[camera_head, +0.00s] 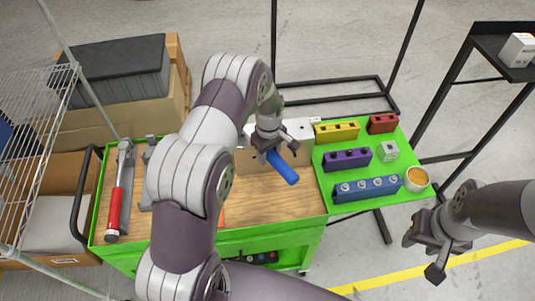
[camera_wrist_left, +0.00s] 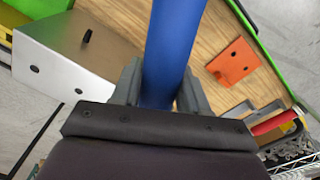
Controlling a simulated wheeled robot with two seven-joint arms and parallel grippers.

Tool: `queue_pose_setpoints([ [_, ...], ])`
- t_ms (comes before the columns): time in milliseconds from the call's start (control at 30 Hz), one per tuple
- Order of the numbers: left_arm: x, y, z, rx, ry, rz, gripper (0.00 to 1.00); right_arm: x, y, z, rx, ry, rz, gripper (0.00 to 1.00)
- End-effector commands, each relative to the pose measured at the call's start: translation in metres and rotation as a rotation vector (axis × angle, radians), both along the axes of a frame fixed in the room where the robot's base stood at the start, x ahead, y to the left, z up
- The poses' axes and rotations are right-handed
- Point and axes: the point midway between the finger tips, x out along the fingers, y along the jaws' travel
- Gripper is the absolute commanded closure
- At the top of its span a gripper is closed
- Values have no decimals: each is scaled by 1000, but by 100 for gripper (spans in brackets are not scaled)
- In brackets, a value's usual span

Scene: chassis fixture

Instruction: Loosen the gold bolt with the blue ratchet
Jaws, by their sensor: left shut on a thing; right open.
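The blue ratchet (camera_head: 283,167) is in my left gripper (camera_head: 268,150), above the wooden top of the cart. Its blue handle points down and right in the head view and runs up the left wrist view (camera_wrist_left: 172,40) between the two fingers. The ratchet's head is hidden. A silver metal fixture (camera_head: 300,128) stands behind my left gripper. It also shows in the left wrist view (camera_wrist_left: 70,50), with holes and a dark slot. I cannot make out the gold bolt in either view. My right gripper (camera_head: 426,252) is open and empty, off the cart's right side.
A red-handled tool (camera_head: 116,195) lies at the cart's left. An orange plate (camera_wrist_left: 235,62) lies on the wood.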

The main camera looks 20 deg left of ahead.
Motion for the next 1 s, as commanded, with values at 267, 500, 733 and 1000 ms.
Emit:
queue_pose_setpoints([
  [267, 7, -4, -2, 0, 4, 62, 100, 0, 0, -5, 0, 0, 0, 57],
  [500, 12, -7, -2, 0, 3, 101, 100, 0, 0, -7, 0, 0, 0, 57],
  [733, 12, -7, -2, 0, 3, 103, 100, 0, 0, -7, 0, 0, 0, 57],
  [1000, 12, -7, 2, 0, 2, 103, 100, 0, 0, -5, 0, 0, 0, 57],
])
